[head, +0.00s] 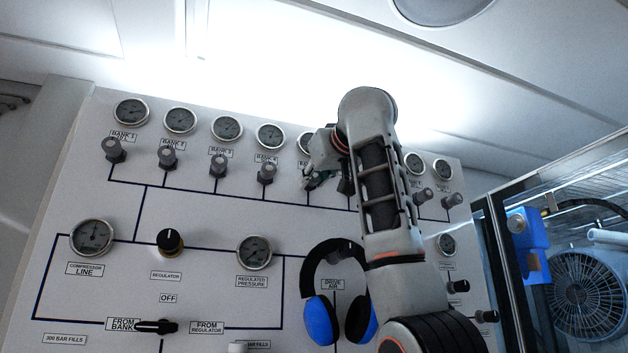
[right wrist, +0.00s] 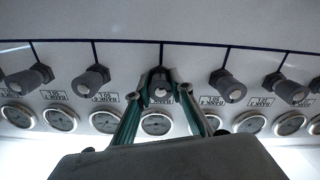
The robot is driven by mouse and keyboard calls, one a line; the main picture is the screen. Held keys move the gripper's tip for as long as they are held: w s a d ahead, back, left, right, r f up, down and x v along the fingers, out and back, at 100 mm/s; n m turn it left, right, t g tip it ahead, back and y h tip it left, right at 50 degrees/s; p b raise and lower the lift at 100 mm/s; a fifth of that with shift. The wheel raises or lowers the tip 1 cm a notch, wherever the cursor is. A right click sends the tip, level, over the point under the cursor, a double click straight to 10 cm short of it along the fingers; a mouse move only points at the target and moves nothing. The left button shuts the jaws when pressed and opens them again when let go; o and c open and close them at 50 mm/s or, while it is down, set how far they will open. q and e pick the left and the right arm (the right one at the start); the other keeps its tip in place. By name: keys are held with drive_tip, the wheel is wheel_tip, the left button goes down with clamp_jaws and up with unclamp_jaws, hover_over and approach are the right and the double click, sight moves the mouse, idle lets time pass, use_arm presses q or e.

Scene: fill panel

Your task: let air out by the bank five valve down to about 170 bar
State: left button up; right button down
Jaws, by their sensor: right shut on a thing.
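The fill panel carries a row of bank valves, each below its own gauge. My right gripper (head: 312,181) is at the fifth valve from the left, and my arm hides much of that area in the head view. In the right wrist view, which is upside down, the right gripper (right wrist: 170,84) has its two fingers shut on the sides of the dark bank five valve knob (right wrist: 159,90). The bank five gauge (right wrist: 156,125) shows between the fingers, but its needle is too small to read. In the head view only the left edge of this gauge (head: 304,143) shows. My left gripper is not in view.
The bank 4 valve (head: 267,173) stands close to the left of my gripper. Blue-and-black ear defenders (head: 322,320) hang on the panel beside my forearm. The regulator knob (head: 170,241) and selector handle (head: 157,327) are lower left. A blue fan (head: 585,295) stands at right.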

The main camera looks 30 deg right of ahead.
drive_tip(key=shift+r, duration=0.1)
drive_tip(key=c, duration=1.8)
unclamp_jaws()
drive_tip(key=shift+o, duration=0.2)
drive_tip(key=shift+s, duration=0.1)
drive_tip(key=v, duration=1.2)
